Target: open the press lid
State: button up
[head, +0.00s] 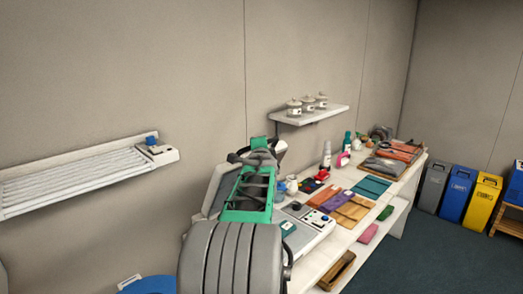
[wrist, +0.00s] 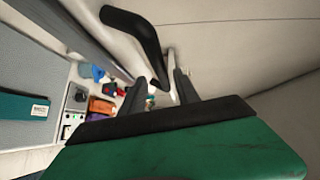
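The press (head: 308,232) stands on the near part of the long white table, its grey bed partly hidden behind my arm. Its light grey lid (head: 216,188) is tilted up steeply to the left of my arm. In the wrist view, the lid's edge (wrist: 70,28) runs along the upper left, and its black bar handle (wrist: 138,35) slants down toward my gripper (wrist: 160,84). My two fingers are apart, and the handle's lower end shows between them. I cannot tell whether they touch it. The bed (wrist: 25,65) with a teal piece (wrist: 22,106) shows at left.
The table (head: 340,240) holds folded cloths (head: 352,212), bottles (head: 326,156) and a wooden tray (head: 395,160). A wall shelf (head: 308,115) hangs above it, and a white rack (head: 80,172) is on the wall at left. Bins (head: 458,192) stand at right; the floor before them is clear.

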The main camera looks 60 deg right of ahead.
jog(key=b+v, duration=0.1)
jog(key=v, duration=0.3)
jog(key=shift+s+a, duration=0.1)
jog(key=shift+a, duration=0.05)
